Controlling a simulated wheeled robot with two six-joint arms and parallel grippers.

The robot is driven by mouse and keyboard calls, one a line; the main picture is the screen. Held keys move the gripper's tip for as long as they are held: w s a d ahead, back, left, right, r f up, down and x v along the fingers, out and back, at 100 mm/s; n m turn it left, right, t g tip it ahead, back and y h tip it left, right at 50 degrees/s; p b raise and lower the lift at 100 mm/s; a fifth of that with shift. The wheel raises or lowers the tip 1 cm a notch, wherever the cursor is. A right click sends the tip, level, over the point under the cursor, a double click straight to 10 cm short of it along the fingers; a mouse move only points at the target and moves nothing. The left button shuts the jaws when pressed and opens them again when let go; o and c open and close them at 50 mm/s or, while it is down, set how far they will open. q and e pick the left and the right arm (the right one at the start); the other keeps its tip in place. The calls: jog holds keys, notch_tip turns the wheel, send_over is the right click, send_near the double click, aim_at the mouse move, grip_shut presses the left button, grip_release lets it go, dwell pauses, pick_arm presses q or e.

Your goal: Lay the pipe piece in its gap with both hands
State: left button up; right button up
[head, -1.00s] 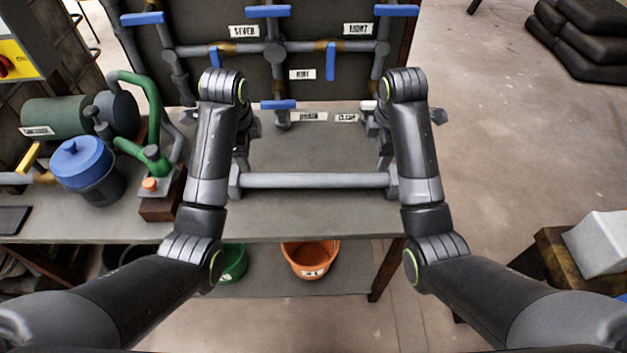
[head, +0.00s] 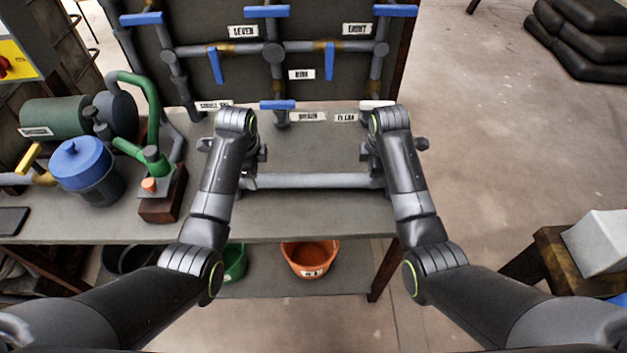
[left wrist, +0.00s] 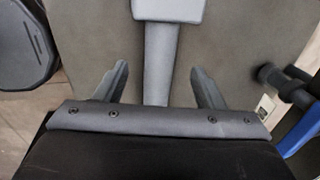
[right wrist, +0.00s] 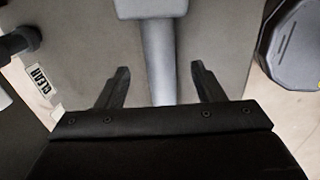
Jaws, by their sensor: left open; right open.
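The grey pipe piece (head: 312,181) lies level across the bench top between my two hands. My arms hide its ends in the head view. In the left wrist view, the pipe (left wrist: 158,50) runs between the spread fingers of my left gripper (left wrist: 158,68), with a wider block at its top end. In the right wrist view, the pipe (right wrist: 159,50) runs likewise between the spread fingers of my right gripper (right wrist: 160,67). Both grippers are open, with room beside the pipe on each side. I cannot make out the gap for the piece.
A dark panel (head: 340,90) with grey pipes and blue valve handles stands behind the bench. A blue-lidded pot (head: 82,165), a green pump (head: 55,117) and a box with an orange button (head: 160,200) stand left. An orange bucket (head: 310,258) sits below.

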aim_at(257, 181)
pick_arm(q)
jog(key=f, duration=0.3)
jog(key=w+f, duration=0.1)
jog(key=f, duration=0.3)
jog(key=shift+w, duration=0.2)
pick_arm(e)
jog(key=f, duration=0.3)
jog(key=w+f, duration=0.1)
jog(key=f, duration=0.3)
jog(key=shift+w, duration=0.2)
pick_arm(q)
grip_shut()
pick_arm(e)
grip_shut()
